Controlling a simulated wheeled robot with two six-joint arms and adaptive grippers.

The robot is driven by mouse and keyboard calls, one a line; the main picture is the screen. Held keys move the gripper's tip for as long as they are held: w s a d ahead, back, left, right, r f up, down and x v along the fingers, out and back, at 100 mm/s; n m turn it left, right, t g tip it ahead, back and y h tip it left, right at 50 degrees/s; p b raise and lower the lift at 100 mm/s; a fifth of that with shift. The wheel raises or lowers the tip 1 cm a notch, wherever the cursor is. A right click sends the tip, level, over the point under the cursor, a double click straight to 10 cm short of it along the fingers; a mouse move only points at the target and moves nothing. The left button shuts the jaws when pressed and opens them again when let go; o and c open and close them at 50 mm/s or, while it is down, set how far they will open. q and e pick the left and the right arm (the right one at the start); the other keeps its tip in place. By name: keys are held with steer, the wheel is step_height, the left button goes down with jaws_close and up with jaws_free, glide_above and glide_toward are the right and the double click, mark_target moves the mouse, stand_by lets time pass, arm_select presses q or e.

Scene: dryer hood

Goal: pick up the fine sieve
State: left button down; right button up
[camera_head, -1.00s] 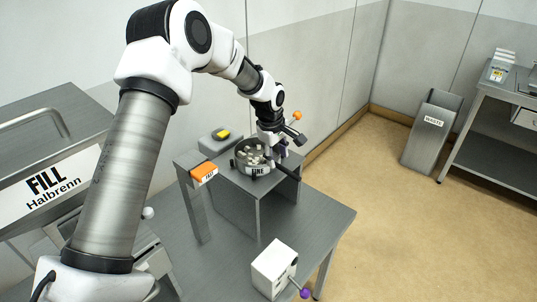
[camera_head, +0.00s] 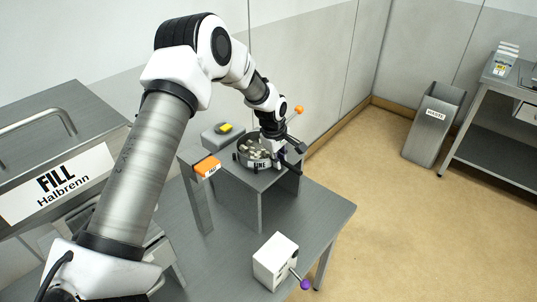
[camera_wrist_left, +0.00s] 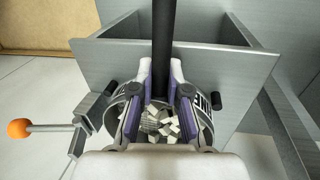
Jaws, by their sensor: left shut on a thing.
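The fine sieve (camera_head: 256,163) is a round grey pan with a label on its front and pale blocks inside. It sits on top of the grey metal stand (camera_head: 240,192) on the table. In the left wrist view the sieve (camera_wrist_left: 207,115) is partly hidden by my fingers, and its black handle (camera_wrist_left: 162,45) runs up between them. My left gripper (camera_head: 283,160) is at the handle side of the sieve. It also shows in the left wrist view (camera_wrist_left: 161,88), shut on the handle. I see no clear gap between sieve and stand. My right gripper is not in view.
An orange-knobbed lever (camera_head: 299,110) rises close to the gripper. A white box (camera_head: 274,258) with a purple-knobbed lever stands at the table's front.

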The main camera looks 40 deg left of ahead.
arm_select(q)
steer(key=shift+w+r, duration=0.1)
steer(key=shift+r, duration=0.1)
step_height(320, 180, up, 3)
steer(key=shift+f+b, duration=0.1)
steer(key=shift+b, duration=0.9)
steer(key=s+d+r+b, duration=0.1)
steer(key=s+d+b, duration=0.3)
steer(key=s+d, duration=0.6)
steer(key=s, duration=0.2)
steer(key=shift+s+r+b, duration=0.25)
steer(key=shift+s+b, duration=0.1)
